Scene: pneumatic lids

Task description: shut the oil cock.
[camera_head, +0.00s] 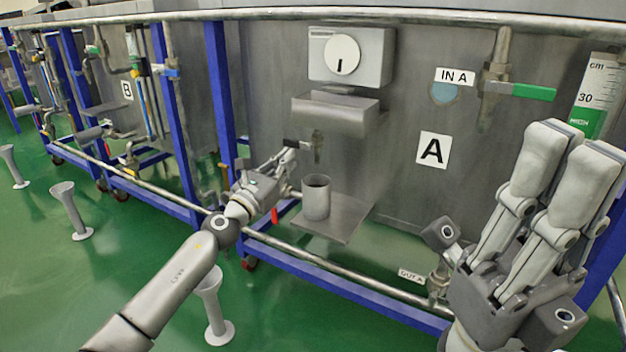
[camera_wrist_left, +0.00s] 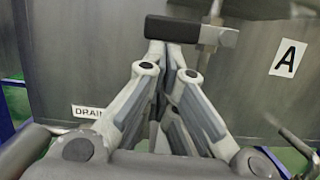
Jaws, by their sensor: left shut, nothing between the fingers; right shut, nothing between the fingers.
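The oil cock (camera_head: 317,146) is a small tap on the grey tank A wall, below the metal hood and above a grey cup (camera_head: 316,198). Its dark lever (camera_head: 297,143) points left, across the wall. In the left wrist view the dark lever (camera_wrist_left: 188,30) lies across the top, right at my fingertips. My left gripper (camera_head: 288,157) is shut and empty, with its tips just at or under the lever; I cannot tell whether they touch. It also shows in the left wrist view (camera_wrist_left: 172,55). My right gripper (camera_head: 578,145) is shut and empty, raised at the right.
The cup stands on a metal shelf (camera_head: 345,215). A dial box (camera_head: 381,58) is above the hood. A green-handled valve (camera_head: 520,91) is on the wall, right of the IN A label. A blue frame (camera_head: 340,295) and a pipe run low in front.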

